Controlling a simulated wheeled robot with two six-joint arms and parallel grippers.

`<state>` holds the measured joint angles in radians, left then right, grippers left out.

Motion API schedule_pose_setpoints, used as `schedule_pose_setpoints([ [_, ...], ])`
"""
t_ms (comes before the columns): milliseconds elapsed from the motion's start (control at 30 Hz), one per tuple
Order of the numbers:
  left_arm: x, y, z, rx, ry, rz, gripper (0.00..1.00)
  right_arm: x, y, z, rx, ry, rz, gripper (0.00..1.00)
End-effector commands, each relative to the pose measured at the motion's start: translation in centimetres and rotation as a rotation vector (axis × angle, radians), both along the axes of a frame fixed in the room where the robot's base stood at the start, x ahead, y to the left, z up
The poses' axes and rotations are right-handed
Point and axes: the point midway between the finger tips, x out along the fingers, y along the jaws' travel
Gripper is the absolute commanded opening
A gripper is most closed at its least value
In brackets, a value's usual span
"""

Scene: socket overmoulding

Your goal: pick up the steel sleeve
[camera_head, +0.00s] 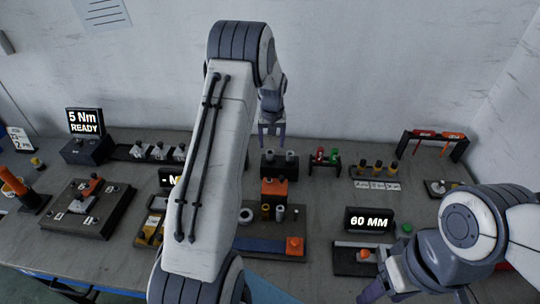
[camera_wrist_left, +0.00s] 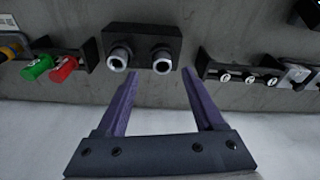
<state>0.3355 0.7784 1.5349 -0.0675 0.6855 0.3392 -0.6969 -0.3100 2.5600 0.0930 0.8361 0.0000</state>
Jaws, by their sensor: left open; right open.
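Two steel sleeves stand side by side in a black holder (camera_head: 280,172) at the back of the bench. In the left wrist view they are a left sleeve (camera_wrist_left: 119,57) and a right sleeve (camera_wrist_left: 162,61), both with dark bores, in the black holder (camera_wrist_left: 142,40). My left gripper (camera_head: 272,134) is open and empty, above and behind the holder in the head view. In the left wrist view its purple fingers (camera_wrist_left: 160,74) point toward the holder, apart from the sleeves. My right gripper (camera_head: 382,283) is open at the lower right, far from them.
Green and red parts (camera_head: 327,155) sit in a rack right of the holder. A fixture with an orange block (camera_head: 274,187) stands in front. A 60 MM display (camera_head: 369,220) is further right. The white wall rises behind the bench.

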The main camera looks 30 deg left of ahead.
Motion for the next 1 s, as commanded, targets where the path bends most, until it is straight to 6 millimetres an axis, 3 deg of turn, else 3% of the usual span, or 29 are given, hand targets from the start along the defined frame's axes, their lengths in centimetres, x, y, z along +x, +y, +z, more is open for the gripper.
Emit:
schedule_pose_setpoints([
  [433,0.7,1.1,-4.9,0.000,0.002,0.000,0.69,0.0,0.0,2.5,0.000,0.000,-0.001,0.60],
  [700,0.8,1.1,-5.2,0.001,-0.001,-0.001,0.69,0.0,0.0,2.4,0.000,0.000,-0.001,0.60],
  [733,0.8,1.1,-5.3,0.001,-0.001,-0.001,0.62,0.0,0.0,2.4,0.000,0.000,-0.001,0.60],
  [800,0.8,1.1,-5.2,0.000,0.000,-0.001,0.35,0.0,0.0,2.4,0.000,0.000,-0.001,0.60],
  [900,0.8,1.1,-5.2,0.000,0.000,-0.001,0.03,0.0,0.0,2.4,0.000,0.000,-0.001,0.60],
  [1000,0.8,1.1,-5.2,0.000,0.000,-0.001,0.03,0.0,0.0,2.4,0.000,0.000,-0.001,0.60],
])
